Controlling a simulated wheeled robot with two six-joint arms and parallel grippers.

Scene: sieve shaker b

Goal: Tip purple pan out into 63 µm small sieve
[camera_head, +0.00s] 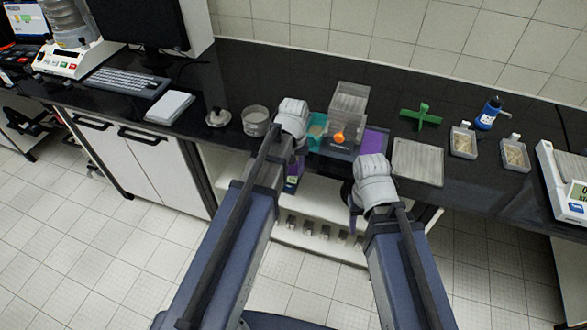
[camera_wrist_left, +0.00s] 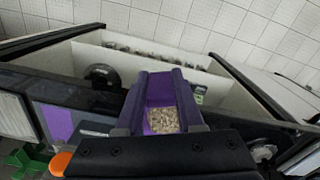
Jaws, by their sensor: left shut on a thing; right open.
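The purple pan (camera_wrist_left: 160,92) shows in the left wrist view, with pale grains (camera_wrist_left: 163,121) lying in its near end. My left gripper (camera_head: 292,122) is shut on the pan; its dark fingers flank it in the wrist view. In the head view the left wrist hides most of the pan. A round metal sieve (camera_head: 256,121) stands on the counter just left of my left gripper; I cannot read its size mark. My right gripper (camera_head: 355,203) is open and empty by the counter's front edge, its fingers partly hidden.
Between the arms stand a clear box with an orange knob (camera_head: 339,138), a teal container (camera_head: 316,128) and a purple mat (camera_head: 375,141). To the right are a grey tray (camera_head: 418,162), a green cross (camera_head: 421,117), two clear dishes and a blue bottle (camera_head: 488,113). A keyboard lies left.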

